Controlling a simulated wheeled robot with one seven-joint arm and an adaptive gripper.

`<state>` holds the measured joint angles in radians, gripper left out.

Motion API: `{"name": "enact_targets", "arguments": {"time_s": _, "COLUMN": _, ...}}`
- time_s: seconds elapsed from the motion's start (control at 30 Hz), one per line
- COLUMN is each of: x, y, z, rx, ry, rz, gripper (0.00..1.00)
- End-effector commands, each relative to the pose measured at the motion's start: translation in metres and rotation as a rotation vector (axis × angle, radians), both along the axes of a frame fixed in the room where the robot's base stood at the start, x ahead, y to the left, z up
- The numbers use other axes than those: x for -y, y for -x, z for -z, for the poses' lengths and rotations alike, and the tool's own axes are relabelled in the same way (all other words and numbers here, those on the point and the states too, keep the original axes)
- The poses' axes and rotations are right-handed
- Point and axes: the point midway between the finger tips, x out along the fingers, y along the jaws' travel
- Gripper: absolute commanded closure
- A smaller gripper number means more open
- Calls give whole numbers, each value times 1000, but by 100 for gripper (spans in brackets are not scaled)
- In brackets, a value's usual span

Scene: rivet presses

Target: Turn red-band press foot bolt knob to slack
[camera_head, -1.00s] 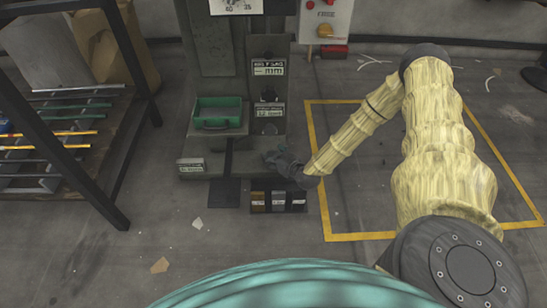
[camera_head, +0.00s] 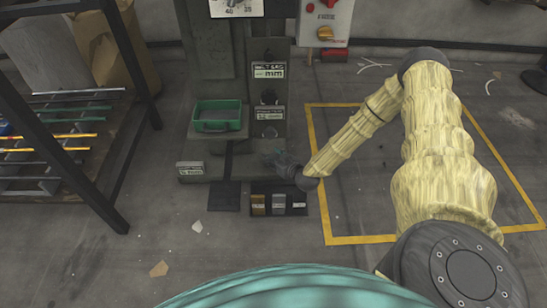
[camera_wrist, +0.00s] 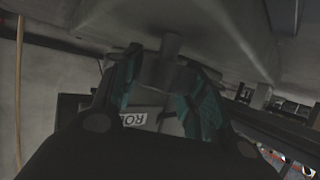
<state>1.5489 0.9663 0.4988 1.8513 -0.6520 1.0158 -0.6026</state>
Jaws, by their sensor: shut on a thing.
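The press (camera_head: 262,108) is a dark grey column on a foot plate, with labels and a green tray (camera_head: 217,116) on its front. I make out no red band on it. My gripper (camera_head: 280,162) is low at the right front of the press foot, small and dark in the head view. In the wrist view my gripper (camera_wrist: 165,95) has its teal-padded fingers closed around a grey knob (camera_wrist: 165,74) with a raised stub. The knob sits just under a pale grey metal surface. In the head view the gripper hides the knob.
A rack with rods (camera_head: 60,140) stands at the left. A control box (camera_head: 325,22) is at the upper right. The yellow-outlined floor area (camera_head: 360,237) is bare apart from my arm.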

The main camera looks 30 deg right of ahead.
Motion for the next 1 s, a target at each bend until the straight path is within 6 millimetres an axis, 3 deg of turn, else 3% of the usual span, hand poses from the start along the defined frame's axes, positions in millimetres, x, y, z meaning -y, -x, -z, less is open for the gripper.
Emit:
{"name": "enact_targets", "arguments": {"time_s": 0.37, "x": 1, "y": -1, "z": -2, "rx": -1, "ry": 4, "rz": -179, "gripper": 80}}
{"name": "enact_targets", "arguments": {"time_s": 1.0, "x": -1, "y": -1, "z": -1, "rx": -2, "ry": 5, "rz": -698, "gripper": 80}}
